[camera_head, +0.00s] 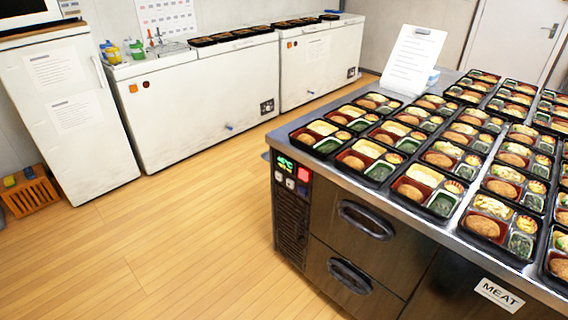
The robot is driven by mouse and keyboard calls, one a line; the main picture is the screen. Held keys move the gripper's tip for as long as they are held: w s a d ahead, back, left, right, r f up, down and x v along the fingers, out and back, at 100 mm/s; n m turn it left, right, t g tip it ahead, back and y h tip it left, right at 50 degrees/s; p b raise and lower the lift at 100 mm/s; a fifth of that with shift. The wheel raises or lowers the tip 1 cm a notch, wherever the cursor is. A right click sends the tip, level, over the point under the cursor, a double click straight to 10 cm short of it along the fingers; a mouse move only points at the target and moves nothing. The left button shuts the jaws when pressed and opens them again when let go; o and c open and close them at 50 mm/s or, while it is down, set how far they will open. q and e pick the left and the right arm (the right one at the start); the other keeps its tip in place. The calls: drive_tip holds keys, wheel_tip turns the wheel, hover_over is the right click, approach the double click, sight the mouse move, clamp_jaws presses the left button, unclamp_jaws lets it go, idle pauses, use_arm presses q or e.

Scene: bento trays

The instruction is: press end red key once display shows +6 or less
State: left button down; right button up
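The control panel is on the upper left corner of the dark counter unit's front. Its display (285,163) is lit with green characters, too small for me to read surely. A bright red key (304,174) sits just right of the display, on the same panel. Paler small keys (290,184) lie below the display. Nothing covers the panel. Neither of my grippers is in view.
The steel countertop (284,137) carries many bento trays (367,165) and a propped white sheet (414,60). Drawers with handles (366,220) are below. White freezers (205,105) line the back wall. The wooden floor left of the counter is clear.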

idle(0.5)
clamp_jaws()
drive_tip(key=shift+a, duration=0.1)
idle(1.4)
